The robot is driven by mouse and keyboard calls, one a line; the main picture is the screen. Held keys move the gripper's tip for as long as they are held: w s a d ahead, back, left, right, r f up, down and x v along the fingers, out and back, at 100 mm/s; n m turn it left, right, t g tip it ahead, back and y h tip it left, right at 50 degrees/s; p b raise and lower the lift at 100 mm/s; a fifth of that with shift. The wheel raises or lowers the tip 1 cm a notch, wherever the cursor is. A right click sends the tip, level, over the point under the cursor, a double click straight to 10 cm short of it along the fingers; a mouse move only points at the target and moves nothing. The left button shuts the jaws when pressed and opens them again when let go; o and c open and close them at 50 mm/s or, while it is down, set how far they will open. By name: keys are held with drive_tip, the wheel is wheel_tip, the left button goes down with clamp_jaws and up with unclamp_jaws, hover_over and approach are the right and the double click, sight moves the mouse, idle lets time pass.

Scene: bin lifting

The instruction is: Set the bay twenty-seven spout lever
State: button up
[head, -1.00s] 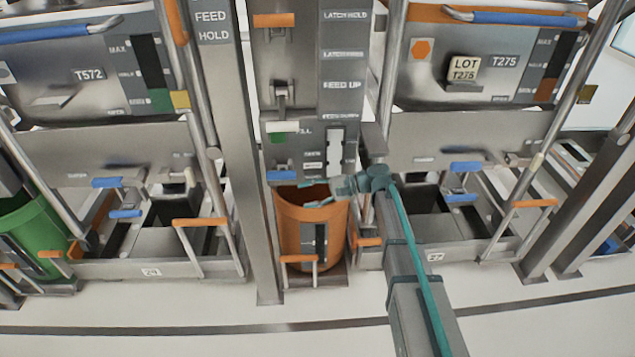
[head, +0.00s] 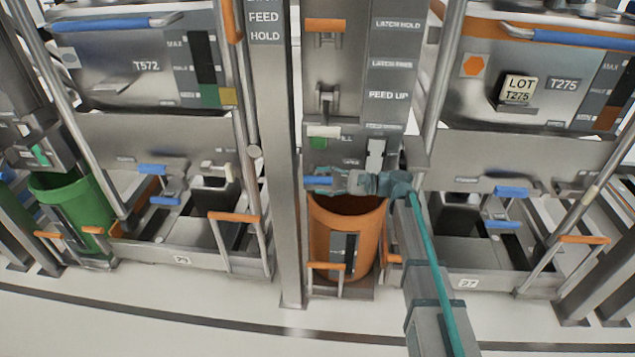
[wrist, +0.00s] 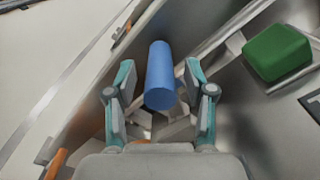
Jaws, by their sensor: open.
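A blue lever handle (head: 318,181) sticks out low on the middle column, above the orange bin's mouth. My gripper (head: 335,182) is at this handle, just to its right. In the wrist view the blue handle (wrist: 160,75) lies between the two open fingers (wrist: 159,85), with gaps visible on both sides. The fingers do not appear closed on it. The bay to the right has a floor plate (head: 468,283) that seems to read 27. That bay has its own blue levers, an upper one (head: 511,192) and a lower one (head: 502,224).
The orange bin (head: 347,240) stands under my gripper. A green block (wrist: 277,52) on the column is right of the fingers in the wrist view. A steel post (head: 281,160) rises left of the handle. A green bin (head: 72,210) stands far left. The front floor is clear.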

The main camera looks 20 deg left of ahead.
drive_tip(key=shift+x, duration=1)
clamp_jaws()
